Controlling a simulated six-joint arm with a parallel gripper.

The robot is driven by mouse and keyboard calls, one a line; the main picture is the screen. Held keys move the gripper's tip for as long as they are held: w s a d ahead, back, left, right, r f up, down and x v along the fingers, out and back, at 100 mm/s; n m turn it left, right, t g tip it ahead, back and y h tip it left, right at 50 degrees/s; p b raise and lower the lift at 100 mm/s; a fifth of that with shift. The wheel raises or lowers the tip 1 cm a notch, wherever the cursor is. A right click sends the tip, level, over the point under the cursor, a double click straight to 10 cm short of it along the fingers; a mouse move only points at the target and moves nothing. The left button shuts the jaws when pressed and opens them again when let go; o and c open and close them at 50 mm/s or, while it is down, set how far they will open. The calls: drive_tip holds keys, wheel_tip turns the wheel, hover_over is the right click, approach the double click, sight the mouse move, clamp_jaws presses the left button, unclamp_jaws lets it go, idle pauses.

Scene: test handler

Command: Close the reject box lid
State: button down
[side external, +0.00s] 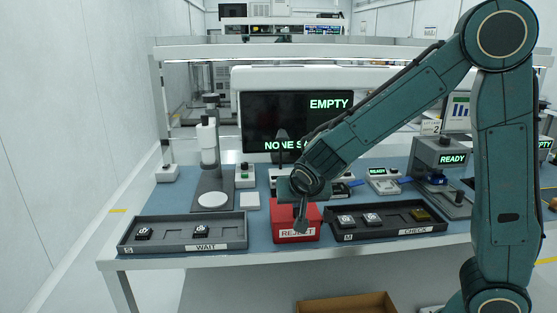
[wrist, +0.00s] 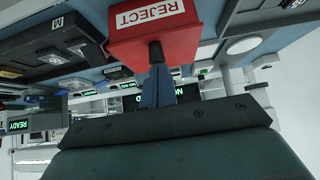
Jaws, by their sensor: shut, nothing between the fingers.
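The red reject box (side external: 284,228) stands near the front of the table between two trays, its white REJECT label facing front. In the wrist view the box (wrist: 185,44) appears upside down at the top.
The WAIT tray (side external: 166,246) lies left of the box and the CHECK tray (side external: 384,236) close on its right, both holding small parts. A stand with a white disc (side external: 212,200) and a small button box (side external: 245,175) stand behind. An open cardboard box (side external: 345,304) sits below the table's front.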

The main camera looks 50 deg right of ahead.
drive_tip(key=shift+r, duration=0.1)
drive_tip(key=s+a, duration=0.6)
drive_tip(key=shift+s+a+r, duration=0.3)
drive_tip(key=shift+s+a, duration=0.05)
idle(0.8)
drive_tip(key=shift+d, duration=0.1)
drive_tip(key=s+d+r+n+y, duration=0.1)
drive_tip(key=s+r+n+y, duration=0.2)
drive_tip(key=s, duration=0.4)
drive_tip(key=s+d+r+n+y, duration=0.1)
drive_tip(key=s+r+n+y, duration=0.2)
drive_tip(key=s+r+n, duration=0.2)
drive_tip(key=s+n, duration=0.1)
drive_tip(key=s, duration=0.2)
drive_tip(key=shift+s+r, duration=0.3)
